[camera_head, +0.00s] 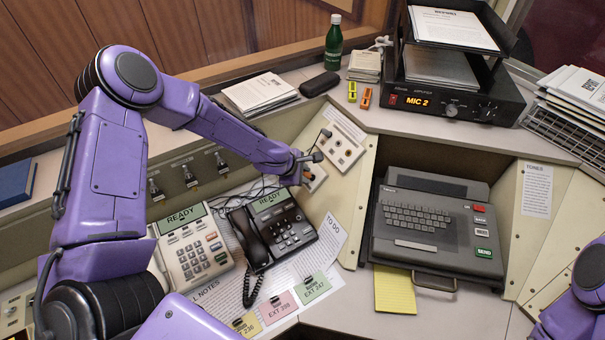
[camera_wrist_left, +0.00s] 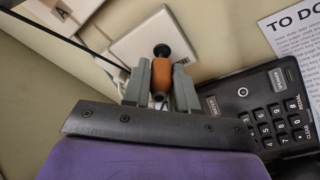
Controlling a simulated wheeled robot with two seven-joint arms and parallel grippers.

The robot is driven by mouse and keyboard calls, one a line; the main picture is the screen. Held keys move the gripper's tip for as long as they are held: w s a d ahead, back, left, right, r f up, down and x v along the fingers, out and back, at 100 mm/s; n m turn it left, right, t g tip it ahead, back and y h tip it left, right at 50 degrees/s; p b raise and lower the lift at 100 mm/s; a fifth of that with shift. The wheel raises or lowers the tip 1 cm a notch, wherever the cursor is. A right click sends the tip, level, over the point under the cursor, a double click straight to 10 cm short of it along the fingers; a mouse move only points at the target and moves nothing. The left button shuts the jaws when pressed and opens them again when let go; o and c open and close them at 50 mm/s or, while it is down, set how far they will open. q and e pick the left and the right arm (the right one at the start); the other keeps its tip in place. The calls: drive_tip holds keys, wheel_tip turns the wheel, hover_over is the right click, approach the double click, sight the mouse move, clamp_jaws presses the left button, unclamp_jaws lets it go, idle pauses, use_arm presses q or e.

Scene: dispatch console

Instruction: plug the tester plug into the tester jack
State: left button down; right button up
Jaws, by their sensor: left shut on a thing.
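My left gripper (camera_head: 308,170) is at the sloped panel behind the dark phone. In the left wrist view its two grey fingers (camera_wrist_left: 161,90) are shut on the orange tester plug (camera_wrist_left: 162,74), one on each side. A bit of orange also shows below the gripper in the head view. The plug points at a white square plate (camera_wrist_left: 140,42) on the panel. A dark round part, seemingly the tester jack (camera_wrist_left: 161,50), shows just past the plug's far end. I cannot tell whether the plug's tip is inside it. My right gripper is out of view.
A dark phone (camera_head: 276,232) stands close below the left gripper, with a pale phone (camera_head: 191,248) to its left. A plate with several small fittings (camera_head: 342,150) is up and right. A thin dark cable (camera_wrist_left: 70,40) crosses the wrist view. The keyboard terminal (camera_head: 432,224) is to the right.

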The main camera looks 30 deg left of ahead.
use_arm(q)
drive_tip(key=shift+w+d+f, duration=0.1)
drive_tip(key=shift+w+f, duration=0.1)
drive_tip(key=shift+f, duration=0.05)
idle(0.3)
idle(0.4)
drive_tip(key=shift+w+d+f, duration=0.2)
drive_tip(key=shift+w+f, duration=0.05)
drive_tip(key=shift+f, duration=0.05)
idle(0.7)
drive_tip(key=shift+d+f, duration=0.1)
drive_tip(key=shift+f, duration=0.05)
idle(1.1)
drive_tip(key=c, duration=0.8)
unclamp_jaws()
drive_tip(key=shift+w, duration=0.1)
drive_tip(key=o, duration=0.5)
